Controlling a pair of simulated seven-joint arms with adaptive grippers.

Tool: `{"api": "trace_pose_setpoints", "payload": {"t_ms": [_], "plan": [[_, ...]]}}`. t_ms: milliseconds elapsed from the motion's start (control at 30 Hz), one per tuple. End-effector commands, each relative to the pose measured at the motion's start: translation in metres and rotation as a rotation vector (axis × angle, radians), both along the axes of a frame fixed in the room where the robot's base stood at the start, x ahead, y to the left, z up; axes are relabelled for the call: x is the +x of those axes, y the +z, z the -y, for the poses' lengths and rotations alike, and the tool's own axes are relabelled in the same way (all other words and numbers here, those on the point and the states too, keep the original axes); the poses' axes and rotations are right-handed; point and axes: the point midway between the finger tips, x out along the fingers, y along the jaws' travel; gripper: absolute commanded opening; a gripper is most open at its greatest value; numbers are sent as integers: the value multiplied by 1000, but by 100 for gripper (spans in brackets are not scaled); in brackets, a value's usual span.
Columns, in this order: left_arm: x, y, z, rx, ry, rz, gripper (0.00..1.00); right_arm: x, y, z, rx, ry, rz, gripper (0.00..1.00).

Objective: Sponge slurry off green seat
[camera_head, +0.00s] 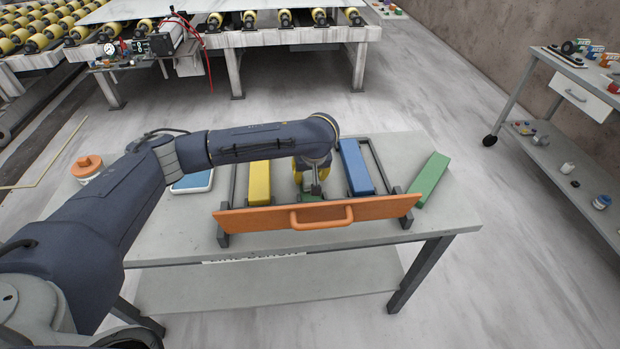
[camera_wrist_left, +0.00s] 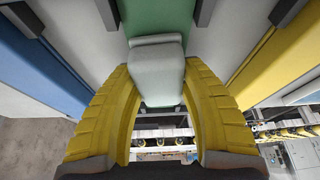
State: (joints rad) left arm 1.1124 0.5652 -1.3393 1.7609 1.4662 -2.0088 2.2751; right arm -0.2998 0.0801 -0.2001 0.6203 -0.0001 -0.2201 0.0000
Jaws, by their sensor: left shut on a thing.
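The green seat (camera_head: 311,196) is a green patch in the rack between a yellow block (camera_head: 259,182) and a blue block (camera_head: 355,168). It also fills the top middle of the left wrist view (camera_wrist_left: 158,17). My left gripper (camera_head: 315,183) is over the seat. In the left wrist view its yellow fingers (camera_wrist_left: 160,85) are shut on a pale grey sponge (camera_wrist_left: 157,62). The sponge overlaps the green surface; I cannot tell whether it touches. My arm hides much of the seat in the head view, and no slurry can be made out. My right gripper is not in view.
An orange front panel with a handle (camera_head: 372,210) borders the rack. A loose green block (camera_head: 430,178) lies right of it on the table (camera_head: 450,215). A blue-rimmed tray (camera_head: 194,182) and an orange-lidded jar (camera_head: 87,168) stand left. A cart (camera_head: 560,140) stands farther right.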

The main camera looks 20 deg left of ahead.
Motion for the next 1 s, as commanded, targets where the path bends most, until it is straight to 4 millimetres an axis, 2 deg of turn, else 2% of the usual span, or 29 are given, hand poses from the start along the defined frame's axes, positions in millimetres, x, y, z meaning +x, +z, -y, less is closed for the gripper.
{"api": "trace_pose_setpoints", "payload": {"t_ms": [1000], "plan": [[46,-3,-20,0,2,1,19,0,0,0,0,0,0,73]]}}
